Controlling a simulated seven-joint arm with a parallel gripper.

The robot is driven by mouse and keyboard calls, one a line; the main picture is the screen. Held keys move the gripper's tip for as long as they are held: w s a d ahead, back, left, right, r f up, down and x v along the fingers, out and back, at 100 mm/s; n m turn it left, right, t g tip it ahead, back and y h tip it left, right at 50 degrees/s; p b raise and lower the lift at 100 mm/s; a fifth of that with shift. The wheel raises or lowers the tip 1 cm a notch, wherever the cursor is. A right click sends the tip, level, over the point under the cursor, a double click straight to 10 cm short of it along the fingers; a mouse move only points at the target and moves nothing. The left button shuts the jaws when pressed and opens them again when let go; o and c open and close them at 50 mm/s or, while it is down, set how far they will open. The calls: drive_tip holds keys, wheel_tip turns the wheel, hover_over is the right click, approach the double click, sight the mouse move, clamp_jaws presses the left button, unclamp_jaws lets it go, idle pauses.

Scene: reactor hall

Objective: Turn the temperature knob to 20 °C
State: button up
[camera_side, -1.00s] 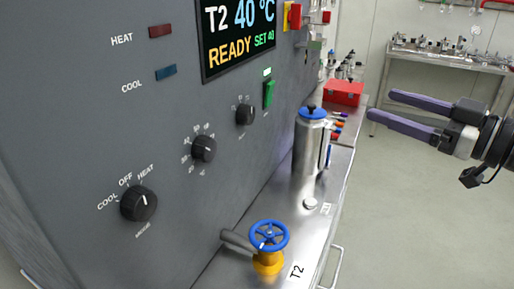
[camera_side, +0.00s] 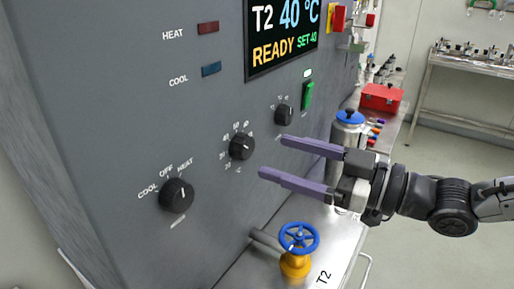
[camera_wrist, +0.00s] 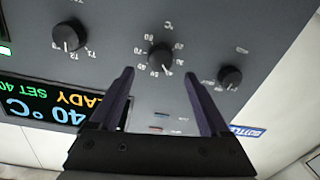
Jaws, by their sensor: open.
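The temperature knob (camera_side: 242,146) is a round black dial with a white pointer line, ringed by numbers and a °C mark on the grey panel. In the wrist view the temperature knob (camera_wrist: 160,58) appears upside down, between and beyond my fingertips. The display (camera_side: 284,36) reads T2 40 °C, READY, SET 40. My gripper (camera_side: 272,156) is open and empty, its two purple fingers pointing at the panel just right of the knob. The gripper (camera_wrist: 159,73) does not appear to touch the knob.
The mode knob (camera_side: 176,195), marked COOL, OFF, HEAT, is lower left; another small knob (camera_side: 284,115) is upper right. A green switch (camera_side: 308,96) is above that one. A blue valve wheel (camera_side: 299,238) on a yellow body and a steel vessel with blue lid (camera_side: 350,117) stand below.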

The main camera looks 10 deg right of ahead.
sight(249, 148)
drive_tip(key=shift+x, duration=2.75)
drive_tip(key=shift+c, duration=0.2)
clamp_jaws()
